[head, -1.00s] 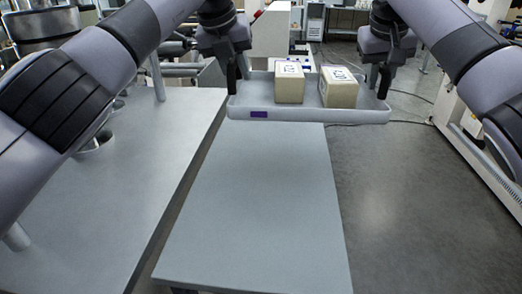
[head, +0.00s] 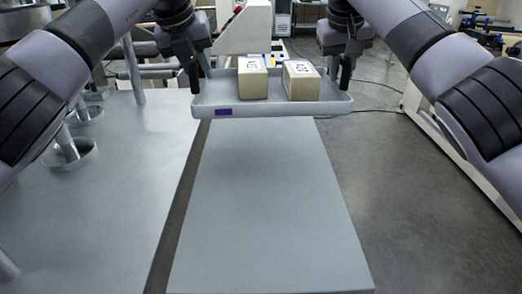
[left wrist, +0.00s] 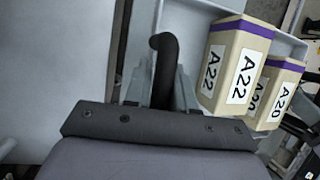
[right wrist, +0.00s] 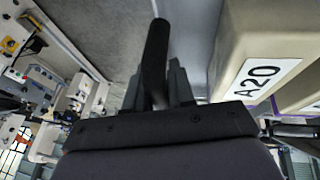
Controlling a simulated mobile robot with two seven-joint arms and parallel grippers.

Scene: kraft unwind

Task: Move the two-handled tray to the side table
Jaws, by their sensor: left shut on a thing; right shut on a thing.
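The two-handled tray (head: 270,112) is light grey with a purple patch on its front wall. It is held level above the far end of the grey side table (head: 265,210). Two tan boxes stand in it: a left box (head: 252,78), labelled A22 in the left wrist view (left wrist: 235,70), and a right box (head: 301,80), labelled A20 in the right wrist view (right wrist: 255,65). My left gripper (head: 195,80) is shut on the left black handle (left wrist: 163,70). My right gripper (head: 340,72) is shut on the right black handle (right wrist: 153,60).
A larger grey table (head: 90,200) with metal posts stands on the left, a narrow gap from the side table. The side table's visible top is bare.

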